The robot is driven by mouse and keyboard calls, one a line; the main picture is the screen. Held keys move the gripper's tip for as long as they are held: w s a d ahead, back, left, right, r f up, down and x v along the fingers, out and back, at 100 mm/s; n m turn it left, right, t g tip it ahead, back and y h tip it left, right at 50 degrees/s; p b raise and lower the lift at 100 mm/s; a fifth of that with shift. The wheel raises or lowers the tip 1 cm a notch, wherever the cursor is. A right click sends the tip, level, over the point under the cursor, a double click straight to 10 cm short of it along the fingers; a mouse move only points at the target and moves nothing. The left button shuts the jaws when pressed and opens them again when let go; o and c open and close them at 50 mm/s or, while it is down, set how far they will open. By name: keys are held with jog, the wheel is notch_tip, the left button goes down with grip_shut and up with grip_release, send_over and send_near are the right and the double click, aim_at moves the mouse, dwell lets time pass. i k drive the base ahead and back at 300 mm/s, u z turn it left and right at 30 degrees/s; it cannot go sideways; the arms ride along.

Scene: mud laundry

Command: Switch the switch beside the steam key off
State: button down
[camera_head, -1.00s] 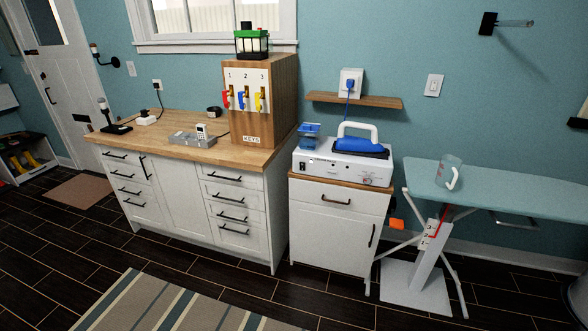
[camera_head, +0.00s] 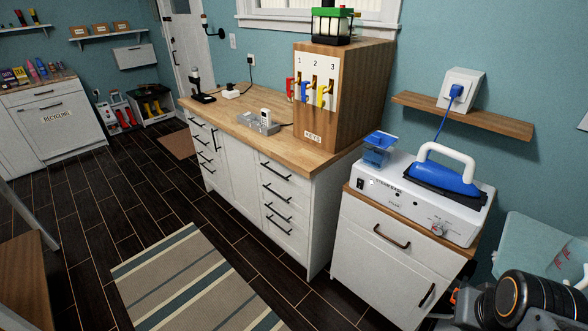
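The white steam base (camera_head: 410,203) sits on top of a white cabinet, with a blue iron (camera_head: 446,179) with a white handle resting on it. A small black rocker switch (camera_head: 361,183) is at the left end of its front face. Its position is too small to read. A round control (camera_head: 438,228), possibly the steam key, is toward the right of the same face. Small print there is not legible. Dark parts of my arm (camera_head: 535,300) show at the lower right. My gripper is not recognisable in view.
A wooden key box (camera_head: 345,97) with several coloured keys stands on the counter (camera_head: 225,112) to the left. A blue cord runs from the white wall socket (camera_head: 463,88) down behind the iron. The ironing board (camera_head: 540,248) is at the right. Dark floor and a striped rug (camera_head: 195,280) lie in front.

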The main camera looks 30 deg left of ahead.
aim_at(360, 183)
jog(key=u, duration=0.95)
jog(key=i, duration=0.85)
jog(key=u, duration=1)
